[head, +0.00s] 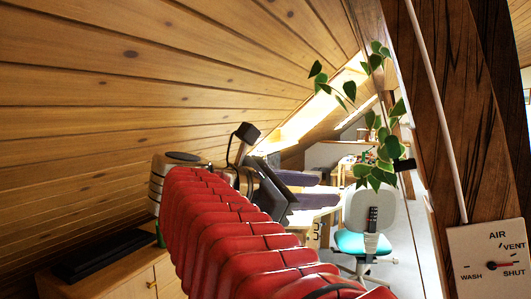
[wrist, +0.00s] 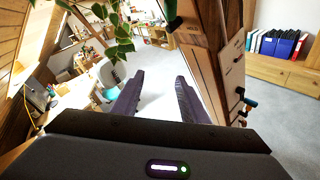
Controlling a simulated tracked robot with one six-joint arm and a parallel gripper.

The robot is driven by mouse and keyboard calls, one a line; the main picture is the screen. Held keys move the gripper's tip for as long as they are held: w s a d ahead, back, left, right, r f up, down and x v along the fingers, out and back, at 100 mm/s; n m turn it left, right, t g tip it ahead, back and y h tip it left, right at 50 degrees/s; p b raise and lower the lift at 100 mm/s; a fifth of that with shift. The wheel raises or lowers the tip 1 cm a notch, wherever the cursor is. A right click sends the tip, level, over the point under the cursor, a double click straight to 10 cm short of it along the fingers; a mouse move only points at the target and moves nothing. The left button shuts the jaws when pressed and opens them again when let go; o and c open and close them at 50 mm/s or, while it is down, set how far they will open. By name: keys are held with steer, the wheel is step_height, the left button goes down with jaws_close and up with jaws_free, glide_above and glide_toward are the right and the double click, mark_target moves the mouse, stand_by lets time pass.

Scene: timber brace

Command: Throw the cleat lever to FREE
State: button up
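My gripper (head: 328,188) is open and empty, its two dark purple fingers apart and pointing right in the head view. In the wrist view my gripper (wrist: 159,76) shows a gap with pale floor behind it. A timber brace (head: 425,110) stands on the right; it also shows in the wrist view (wrist: 196,55), right of the fingers. A dark fitting with a green end (wrist: 172,18) is on the brace's upper part. A blue-tipped dark handle (wrist: 248,103) sticks out lower right. I cannot tell which is the cleat lever, and no FREE label is readable.
A cream dial plate (head: 490,262) reads AIR, VENT, SHUT, WASH, its red pointer toward SHUT. A leafy plant (head: 385,150) hangs beside the brace. A teal-seated chair (head: 363,243) and a desk stand behind. A low shelf with binders (wrist: 275,45) is at the far right.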

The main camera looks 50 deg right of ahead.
mark_target(388, 149)
steer(key=s+d+r+g, duration=0.1)
steer(key=s+r+g, duration=0.2)
steer(key=r, duration=0.4)
steer(key=shift+h, duration=0.4)
steer(key=shift+s+d, duration=0.1)
steer(key=shift+d, duration=0.1)
steer(key=shift+x, duration=6.75)
steer(key=shift+c, duration=0.5)
jaws_close()
